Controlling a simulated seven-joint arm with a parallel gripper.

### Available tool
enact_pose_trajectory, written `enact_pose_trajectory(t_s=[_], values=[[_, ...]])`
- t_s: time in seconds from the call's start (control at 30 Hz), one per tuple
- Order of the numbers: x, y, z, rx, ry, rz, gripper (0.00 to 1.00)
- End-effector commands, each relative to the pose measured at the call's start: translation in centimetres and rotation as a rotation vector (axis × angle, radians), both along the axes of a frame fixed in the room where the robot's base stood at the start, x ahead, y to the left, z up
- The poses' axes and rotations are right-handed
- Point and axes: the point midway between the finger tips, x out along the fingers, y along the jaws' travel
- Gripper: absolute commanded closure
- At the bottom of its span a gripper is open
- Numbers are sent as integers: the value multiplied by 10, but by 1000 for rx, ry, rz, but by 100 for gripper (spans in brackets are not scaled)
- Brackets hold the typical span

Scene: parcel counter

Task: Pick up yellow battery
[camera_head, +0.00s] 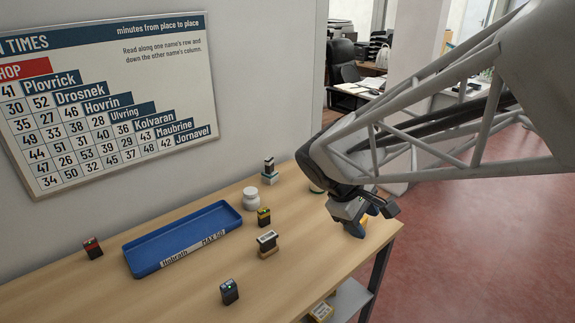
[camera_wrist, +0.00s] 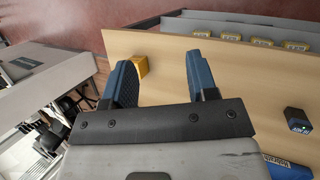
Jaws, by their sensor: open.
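A small dark battery with a yellow top (camera_head: 263,216) stands upright on the counter in the head view, right of the blue tray. A plain yellow block (camera_wrist: 142,67) lies beyond my fingers in the wrist view, partly hidden by the left finger; I cannot tell what it is. My gripper (camera_head: 367,217) is over the counter's right end, well to the right of the dark yellow-topped battery. In the wrist view my gripper (camera_wrist: 165,58) has its two blue fingers wide apart with nothing held between them.
A blue tray (camera_head: 185,238) lies empty on the counter (camera_head: 180,295). Around it stand a white jar (camera_head: 251,199), a red-topped dark block (camera_head: 92,248), a stamp-like block (camera_head: 267,244) and a dark block with a green light (camera_head: 229,291). Yellow-labelled boxes (camera_wrist: 231,37) sit on a lower shelf.

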Motion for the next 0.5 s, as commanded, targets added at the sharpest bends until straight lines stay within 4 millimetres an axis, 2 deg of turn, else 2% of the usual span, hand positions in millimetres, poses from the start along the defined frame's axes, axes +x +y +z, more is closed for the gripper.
enact_pose_trajectory(t_s=[0.1, 0.27, 0.5], values=[[22, 20, -10, -77, 43, 109, 47], [50, 48, -23, -181, 94, 251, 47], [88, 98, -46, -342, 163, 460, 47]])
